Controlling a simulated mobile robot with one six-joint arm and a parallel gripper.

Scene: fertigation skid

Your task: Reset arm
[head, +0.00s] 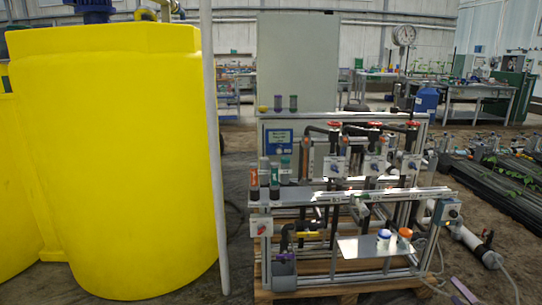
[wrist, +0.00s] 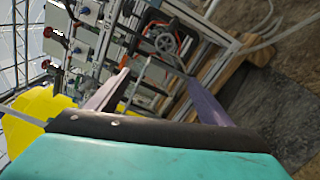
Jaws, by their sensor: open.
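My gripper (wrist: 157,76) shows in the wrist view with its two purple-grey fingers spread apart. Nothing is between the fingertips, and the skid frame lies beyond them. In the head view, a short purple strip (head: 463,291) shows at the bottom edge, right of the skid; it looks like one of my fingers, but I cannot tell for sure. The rest of my arm is not seen there. The fertigation skid (head: 350,195) stands in the middle of the head view, with red-topped valves, grey switch boxes and pipes. It appears tilted in the wrist view.
A large yellow tank (head: 115,160) stands left, beside a pale upright pole (head: 213,150). A metal plate (head: 375,246) on the skid front carries a blue-and-white cup (head: 384,238) and an orange-and-white cup (head: 405,235).

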